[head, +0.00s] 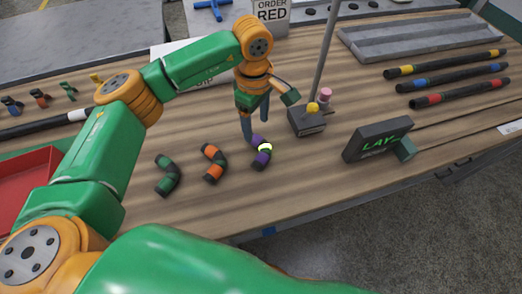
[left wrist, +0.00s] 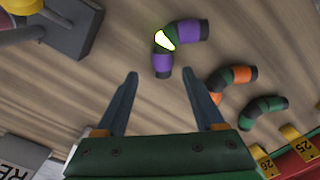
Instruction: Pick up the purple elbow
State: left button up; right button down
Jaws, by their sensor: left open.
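The purple elbow (head: 262,160) lies on the wooden table, a short bent black and purple piece with a bright pale-yellow patch at its bend. It also shows in the left wrist view (left wrist: 188,31), just beyond the fingertips. My left gripper (head: 256,130) is open and points down above the table, close behind the purple elbow in the head view. In the left wrist view its two blue-grey fingers (left wrist: 160,73) are spread with nothing between them. Whether a fingertip touches the elbow cannot be told. My right gripper is not in view.
An orange elbow (head: 214,164) and a green elbow (head: 168,176) lie left of the purple one. A pole stand (head: 307,121) and a "LAY" display (head: 378,140) are to the right. Several banded hoses (head: 452,82) lie at far right; a red tray (head: 22,185) is at left.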

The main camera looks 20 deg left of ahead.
aim_at(256, 137)
pick_arm(q)
jog(key=f, duration=0.2)
jog(key=f+p, duration=0.1)
jog(key=f, duration=0.1)
jog(key=shift+s+f+p, duration=0.2)
jog(key=shift+f+p, duration=0.05)
jog(key=shift+p, duration=0.05)
jog(key=shift+f, duration=0.4)
grip_shut()
